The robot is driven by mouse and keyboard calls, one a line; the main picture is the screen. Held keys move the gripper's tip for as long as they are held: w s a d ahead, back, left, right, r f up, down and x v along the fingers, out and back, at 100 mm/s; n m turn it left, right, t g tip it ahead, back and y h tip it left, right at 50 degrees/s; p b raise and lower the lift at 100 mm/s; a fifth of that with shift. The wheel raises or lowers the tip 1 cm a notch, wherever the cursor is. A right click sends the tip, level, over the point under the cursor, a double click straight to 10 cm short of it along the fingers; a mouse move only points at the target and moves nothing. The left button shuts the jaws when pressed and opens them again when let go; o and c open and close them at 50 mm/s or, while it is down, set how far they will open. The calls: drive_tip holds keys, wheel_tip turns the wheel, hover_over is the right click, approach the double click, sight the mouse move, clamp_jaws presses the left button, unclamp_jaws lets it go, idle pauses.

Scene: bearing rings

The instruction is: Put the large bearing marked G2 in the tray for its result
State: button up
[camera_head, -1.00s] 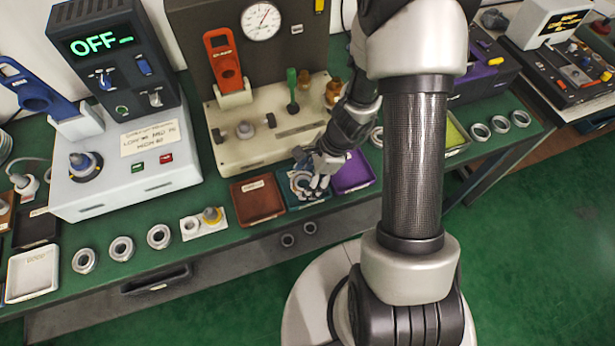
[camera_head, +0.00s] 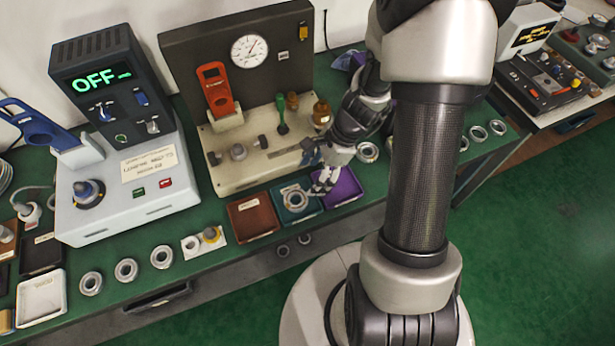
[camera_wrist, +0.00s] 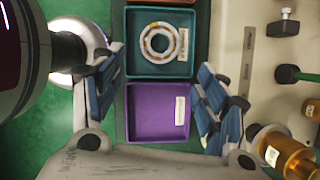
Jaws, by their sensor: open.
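A large bearing ring (camera_head: 295,200) lies flat in the teal tray (camera_head: 282,213), between the brown tray (camera_head: 242,230) and the purple tray (camera_head: 352,197). In the wrist view the ring (camera_wrist: 148,50) shows pale, with orange-brown balls, inside the teal tray (camera_wrist: 133,68). No G2 mark can be read on it. My gripper (camera_head: 318,182) is open and empty, above the border of the teal and purple trays. In the wrist view my gripper's fingers (camera_wrist: 160,85) are spread wide on both sides of the trays, apart from the ring.
A test stand with a dial gauge (camera_head: 250,50) and an orange handle rises behind the trays. A grey box reading OFF (camera_head: 100,82) stands left. Several loose bearings lie along the bench, one (camera_head: 161,256) near the front edge. Amber jars (camera_wrist: 285,152) stand near my right finger.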

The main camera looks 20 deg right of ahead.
drive_tip(key=s+a+r+n+t+h, duration=0.1)
drive_tip(key=s+a+r+n, duration=0.15)
drive_tip(key=r+n, duration=0.45)
drive_tip(key=s+a+r+n+h, duration=0.1)
drive_tip(key=s+a+r+n, duration=0.2)
drive_tip(key=r, duration=0.8)
drive_tip(key=s+r+n+t+h, duration=0.2)
drive_tip(key=s+r+n, duration=0.6)
drive_tip(key=r+n, duration=0.1)
drive_tip(key=shift+s+d+n+t, duration=0.2)
drive_tip(key=shift+s+n+t, duration=0.15)
drive_tip(key=shift+n, duration=0.25)
